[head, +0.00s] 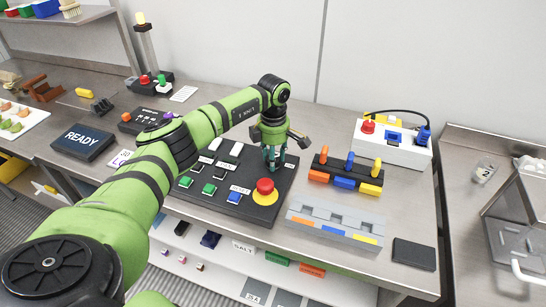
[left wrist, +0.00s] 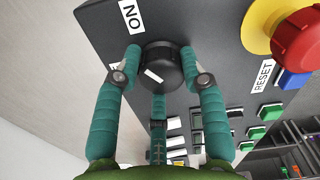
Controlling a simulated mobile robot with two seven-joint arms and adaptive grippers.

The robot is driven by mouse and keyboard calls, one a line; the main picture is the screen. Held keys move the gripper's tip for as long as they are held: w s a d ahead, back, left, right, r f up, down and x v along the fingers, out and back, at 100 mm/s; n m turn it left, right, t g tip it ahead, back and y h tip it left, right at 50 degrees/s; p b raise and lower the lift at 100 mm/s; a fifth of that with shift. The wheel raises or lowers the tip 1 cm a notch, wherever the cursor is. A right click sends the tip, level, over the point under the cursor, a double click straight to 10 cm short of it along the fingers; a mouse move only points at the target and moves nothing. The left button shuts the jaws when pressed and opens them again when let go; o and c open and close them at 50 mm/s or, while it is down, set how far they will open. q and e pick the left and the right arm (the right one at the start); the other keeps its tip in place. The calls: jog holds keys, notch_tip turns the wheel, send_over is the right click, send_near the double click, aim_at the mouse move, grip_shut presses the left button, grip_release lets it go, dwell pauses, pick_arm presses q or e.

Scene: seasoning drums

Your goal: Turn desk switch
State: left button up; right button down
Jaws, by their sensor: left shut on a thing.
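The black desk control panel (head: 240,213) lies on the steel table in the middle of the head view. Its round black switch knob (left wrist: 165,70), with a white mark on top, shows in the left wrist view. My left gripper (head: 274,166) points down at the panel's back right part in the head view and hides the knob there. In the left wrist view its teal fingers (left wrist: 161,60) are shut around the knob, with one on each side and a third below. A white label (left wrist: 131,15) with ON lettering, upside down here, sits beside the knob. My right gripper is not in view.
A red emergency button (head: 265,187) on yellow stands in front of my left gripper. A rack with coloured levers (head: 349,161) stands close to the right, and a grey block (head: 335,222) in front of it. A white box (head: 391,145) stands behind.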

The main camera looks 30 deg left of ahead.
pick_arm(q)
jog(key=shift+d+f+n+b, duration=0.15)
jog(key=shift+d+n+b, duration=0.15)
jog(key=shift+n, duration=0.7)
jog(key=n, duration=0.3)
jog(key=shift+b, duration=0.3)
jog(key=n, duration=0.5)
jog(key=shift+a+n, duration=0.1)
jog(key=shift+n, duration=0.3)
jog(key=shift+c, duration=0.2)
jog(key=shift+w+r, duration=0.1)
jog(key=shift+r, duration=0.1)
jog(key=shift+a+r+n, duration=0.1)
jog(key=shift+n, duration=0.2)
jog(key=o, duration=1.1)
jog(key=shift+w, duration=0.1)
jog(key=shift+o, duration=0.2)
jog(key=shift+w+f, duration=0.1)
jog(key=shift+f, duration=0.1)
jog(key=shift+a+r, duration=0.1)
jog(key=shift+r, duration=0.3)
notch_tip(320, 180, up, 11)
jog(key=shift+r, duration=0.15)
